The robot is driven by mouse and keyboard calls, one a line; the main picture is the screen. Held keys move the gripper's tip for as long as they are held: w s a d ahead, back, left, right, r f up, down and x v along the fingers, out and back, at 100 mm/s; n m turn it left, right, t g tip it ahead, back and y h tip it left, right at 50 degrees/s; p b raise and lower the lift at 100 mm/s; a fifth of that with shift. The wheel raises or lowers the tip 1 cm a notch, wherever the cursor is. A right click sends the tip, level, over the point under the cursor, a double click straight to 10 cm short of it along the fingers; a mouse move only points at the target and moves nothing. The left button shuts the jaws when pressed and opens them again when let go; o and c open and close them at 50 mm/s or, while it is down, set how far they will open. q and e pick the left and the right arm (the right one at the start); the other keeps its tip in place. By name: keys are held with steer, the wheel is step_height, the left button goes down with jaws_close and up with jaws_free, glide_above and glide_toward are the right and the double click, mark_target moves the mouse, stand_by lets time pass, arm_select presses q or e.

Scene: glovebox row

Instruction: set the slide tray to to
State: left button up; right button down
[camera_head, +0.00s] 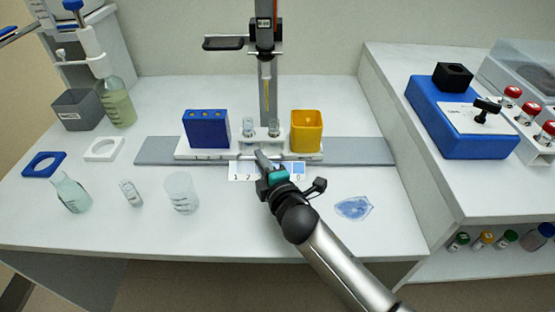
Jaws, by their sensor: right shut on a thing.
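The white slide tray (200,154) sits on a long grey rail (365,151) across the back of the bench. A numbered label strip (242,171) lies in front of the rail, partly hidden by my gripper. My left gripper is not in view.
A dispenser stand (267,60) rises behind the tray, its tip above the vials. Glassware, including a beaker (181,193), stands front left. A blue patch (354,207) lies right of my arm. A blue box (455,120) with a black knob stands on the right bench.

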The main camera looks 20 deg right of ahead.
steer(key=shift+w+a, duration=0.2)
steer(key=shift+a, duration=0.6)
steer(key=c, duration=1.2)
jaws_free()
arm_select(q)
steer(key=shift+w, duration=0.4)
arm_select(e)
steer(key=shift+o, duration=0.2)
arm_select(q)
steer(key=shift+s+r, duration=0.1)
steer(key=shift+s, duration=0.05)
arm_select(e)
steer(key=shift+s, duration=0.15)
steer(key=shift+s, duration=0.3)
steer(key=p+v, duration=0.2)
steer(key=v, duration=0.4)
steer(key=shift+s+d, duration=0.1)
steer(key=p+v, duration=0.1)
steer(key=v, duration=0.5)
steer(key=shift+s, duration=0.2)
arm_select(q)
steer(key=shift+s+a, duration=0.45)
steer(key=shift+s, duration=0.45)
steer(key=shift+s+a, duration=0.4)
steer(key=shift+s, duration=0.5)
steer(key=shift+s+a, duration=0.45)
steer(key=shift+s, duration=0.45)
arm_select(e)
steer(key=shift+v, duration=0.9)
